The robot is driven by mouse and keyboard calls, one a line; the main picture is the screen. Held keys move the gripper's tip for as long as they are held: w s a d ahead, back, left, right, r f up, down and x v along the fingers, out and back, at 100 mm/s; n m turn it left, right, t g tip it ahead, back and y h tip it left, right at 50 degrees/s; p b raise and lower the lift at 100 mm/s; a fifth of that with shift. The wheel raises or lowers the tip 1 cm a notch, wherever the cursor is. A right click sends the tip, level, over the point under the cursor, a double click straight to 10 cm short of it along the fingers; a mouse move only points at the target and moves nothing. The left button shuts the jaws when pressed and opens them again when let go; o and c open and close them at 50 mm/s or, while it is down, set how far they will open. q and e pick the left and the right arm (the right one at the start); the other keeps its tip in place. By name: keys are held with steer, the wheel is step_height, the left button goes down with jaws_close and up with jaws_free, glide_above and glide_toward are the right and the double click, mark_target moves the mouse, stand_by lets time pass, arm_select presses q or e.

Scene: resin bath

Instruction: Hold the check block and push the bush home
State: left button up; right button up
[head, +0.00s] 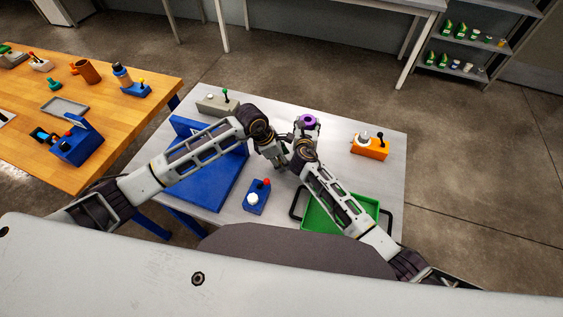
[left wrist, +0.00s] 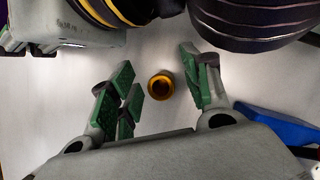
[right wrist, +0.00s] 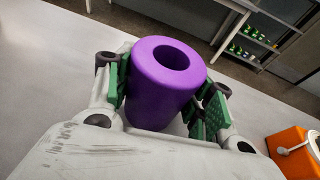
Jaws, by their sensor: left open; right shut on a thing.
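The check block, a purple cylinder with a round hole in its top (right wrist: 165,85), stands upright between the fingers of my right gripper (right wrist: 165,95). That gripper is shut on it; the hole looks empty. In the head view the purple block (head: 307,121) shows at the far middle of the grey table. The bush, a small brass-coloured ring (left wrist: 160,87), shows in the left wrist view with its dark bore facing the camera. My left gripper (left wrist: 161,90) is open, with its green-padded fingers on either side of the bush and a gap on both sides. The bush is hidden in the head view.
The grey table (head: 385,200) also holds a blue fixture (head: 205,180), a blue control box (head: 256,198), a green tray (head: 318,215), an orange box (head: 370,148) and a grey box (head: 217,104). My two grippers are close together. Free table lies right of the purple block.

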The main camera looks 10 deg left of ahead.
arm_select(q)
steer(key=c, duration=1.1)
jaws_close()
steer(key=shift+r, duration=0.2)
steer(key=shift+r, duration=0.45)
steer(key=shift+s+a, duration=0.25)
steer(key=shift+a, duration=0.4)
steer(key=shift+s+a, duration=0.2)
steer(key=shift+a, duration=0.5)
steer(key=shift+s+a, duration=0.25)
steer(key=shift+a, duration=0.4)
step_height(320, 180, up, 14)
steer(key=shift+d+f, duration=0.1)
steer(key=shift+f, duration=0.05)
